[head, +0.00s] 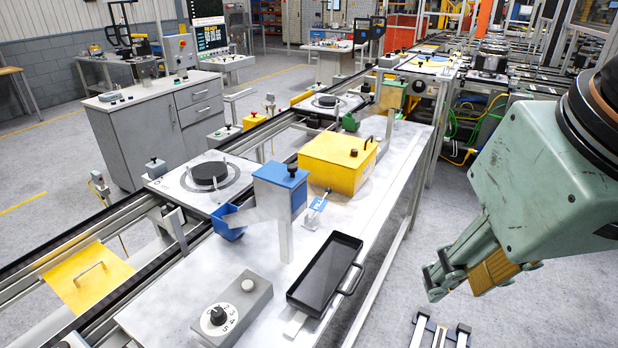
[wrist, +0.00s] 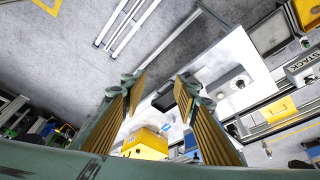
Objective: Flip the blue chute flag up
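A small blue flag (head: 318,203) with white lettering stands on a thin post on the white bench, leaning at a slant. It is just right of the blue-topped chute (head: 281,178), whose blue bin (head: 229,222) hangs at the lower left. My gripper (head: 478,278) is to the right, beyond the bench edge, well apart from the flag. In the wrist view my gripper (wrist: 162,88) has its two ribbed pads spread with nothing between them.
A yellow box (head: 340,163) with a black handle stands behind the flag. A black tray (head: 325,272) lies in front of it, and a grey dial box (head: 232,312) sits at the front left. Open floor separates my gripper from the bench.

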